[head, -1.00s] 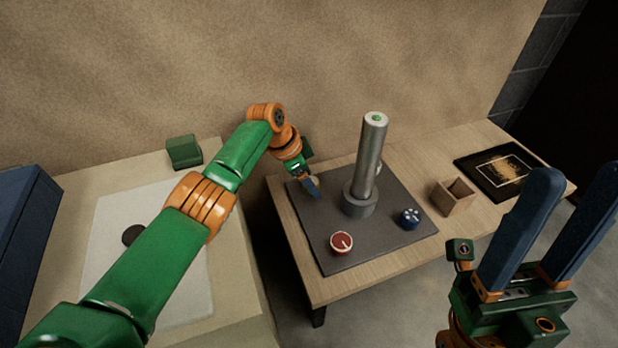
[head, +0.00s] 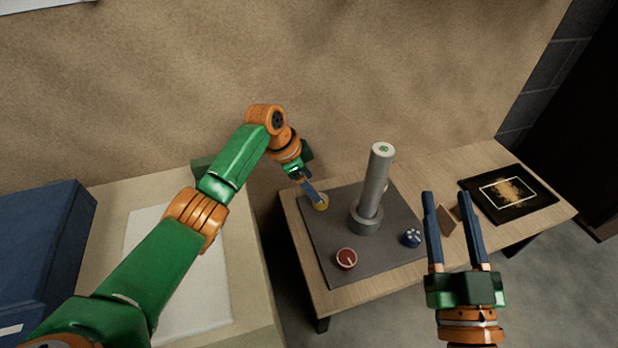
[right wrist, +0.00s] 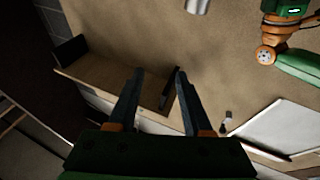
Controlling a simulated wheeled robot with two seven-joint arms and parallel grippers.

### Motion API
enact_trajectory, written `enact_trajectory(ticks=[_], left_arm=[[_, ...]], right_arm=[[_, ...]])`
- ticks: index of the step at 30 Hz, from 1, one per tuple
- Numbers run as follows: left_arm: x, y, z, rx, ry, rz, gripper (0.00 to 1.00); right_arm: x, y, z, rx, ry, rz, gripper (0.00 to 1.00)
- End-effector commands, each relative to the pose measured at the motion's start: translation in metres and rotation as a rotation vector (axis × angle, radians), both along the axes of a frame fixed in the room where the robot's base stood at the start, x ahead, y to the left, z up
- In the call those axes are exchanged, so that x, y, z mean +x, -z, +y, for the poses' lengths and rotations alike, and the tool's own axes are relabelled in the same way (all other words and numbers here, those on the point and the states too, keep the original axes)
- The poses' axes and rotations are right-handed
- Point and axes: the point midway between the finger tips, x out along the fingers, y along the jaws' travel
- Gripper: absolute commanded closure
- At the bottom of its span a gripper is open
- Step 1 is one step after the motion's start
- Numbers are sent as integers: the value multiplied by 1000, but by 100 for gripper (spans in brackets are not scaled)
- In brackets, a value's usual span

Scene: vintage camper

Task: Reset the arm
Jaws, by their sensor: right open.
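My right gripper (head: 446,194) is open and empty. Its two blue fingers point up the picture, in front of the small wooden box (head: 448,220) and partly hiding it. In the right wrist view its fingers (right wrist: 159,72) are spread with nothing between them. My left arm reaches across from the left. Its gripper (head: 312,194) points down at a small yellow knob (head: 321,203) on the dark mat's left side. I cannot tell whether its jaws are open or whether they touch the knob.
The grey mat (head: 325,235) on the wooden table (head: 345,296) carries a tall metal cylinder (head: 376,180), a red dial (head: 346,258) and a blue knob (head: 411,238). A black framed panel (head: 482,205) lies at right. A blue box (head: 40,240) stands far left.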

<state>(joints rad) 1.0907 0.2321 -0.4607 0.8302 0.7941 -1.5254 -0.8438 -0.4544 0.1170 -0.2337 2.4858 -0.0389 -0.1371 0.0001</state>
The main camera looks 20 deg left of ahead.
Motion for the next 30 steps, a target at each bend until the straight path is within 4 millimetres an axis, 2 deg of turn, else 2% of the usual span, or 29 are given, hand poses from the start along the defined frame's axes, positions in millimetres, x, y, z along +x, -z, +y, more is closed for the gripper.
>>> enact_trajectory(ticks=[14,17,20,22,24,25,27,30], left_arm=[[0,-1,0,0,0,0,20],[0,-8,0,0,0,0,20],[0,-29,0,0,0,0,20],[0,-45,0,0,0,0,20],[0,-56,0,0,0,0,20],[0,-59,0,0,0,0,20],[0,-66,0,0,0,0,20],[0,-75,0,0,0,0,20]], right_arm=[[1,5,0,-5,2,23,50],[7,16,0,-19,5,81,50],[20,71,-2,-73,18,307,50],[19,129,-7,-124,31,533,50],[7,182,-15,-166,45,730,50],[0,200,-18,-181,49,802,50],[-18,235,-25,-210,58,946,50],[-46,273,-34,-243,68,1114,50]])
